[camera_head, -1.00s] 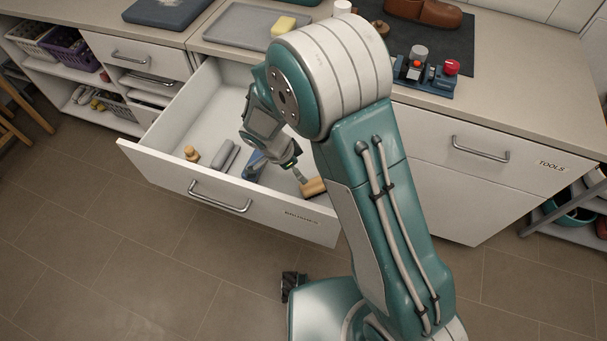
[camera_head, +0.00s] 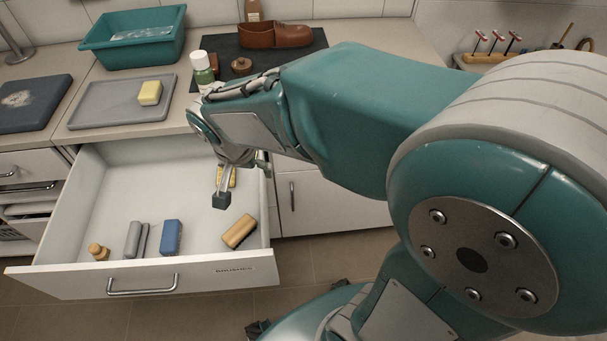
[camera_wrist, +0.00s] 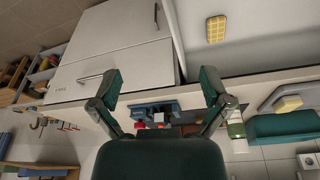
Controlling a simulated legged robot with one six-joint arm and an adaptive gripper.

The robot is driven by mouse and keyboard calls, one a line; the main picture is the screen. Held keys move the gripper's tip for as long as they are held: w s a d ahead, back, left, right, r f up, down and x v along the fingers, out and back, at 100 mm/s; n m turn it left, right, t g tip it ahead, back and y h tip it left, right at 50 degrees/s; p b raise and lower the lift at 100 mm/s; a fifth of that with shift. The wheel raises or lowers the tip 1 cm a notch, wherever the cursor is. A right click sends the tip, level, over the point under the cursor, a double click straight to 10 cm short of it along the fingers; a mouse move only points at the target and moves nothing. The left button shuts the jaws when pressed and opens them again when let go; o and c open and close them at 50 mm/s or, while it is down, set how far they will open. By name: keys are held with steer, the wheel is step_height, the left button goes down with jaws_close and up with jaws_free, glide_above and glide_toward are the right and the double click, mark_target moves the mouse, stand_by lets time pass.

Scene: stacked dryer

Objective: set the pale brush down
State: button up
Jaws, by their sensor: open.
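The pale brush (camera_head: 239,231) has a tan wooden back. It lies at the front right of the open white drawer (camera_head: 194,271), near the front panel. My gripper (camera_head: 222,200) is open and hangs above the right part of the drawer, apart from the brush and behind it. In the wrist view my gripper (camera_wrist: 162,84) has its two fingers wide apart with nothing between them. The brush does not show in the wrist view.
A blue brush (camera_head: 171,238), a grey one (camera_head: 136,239) and a small wooden knob-shaped piece (camera_head: 98,251) lie at the drawer's front left. A yellow sponge-like block (camera_wrist: 216,28) lies in the drawer. A bottle (camera_head: 202,68) stands on the counter behind my wrist. The drawer's middle is clear.

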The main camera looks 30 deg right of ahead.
steer(key=s+d+r+n+t, duration=0.1)
steer(key=s+d+r+n, duration=0.2)
steer(key=s, duration=0.3)
steer(key=s+d+r+n+t+y, duration=0.1)
steer(key=s+d+r+n+t, duration=0.1)
steer(key=s+r, duration=0.3)
steer(key=shift+s+d+r+n+y, duration=0.3)
steer(key=shift+s+d+n, duration=0.25)
steer(key=shift+n, duration=0.35)
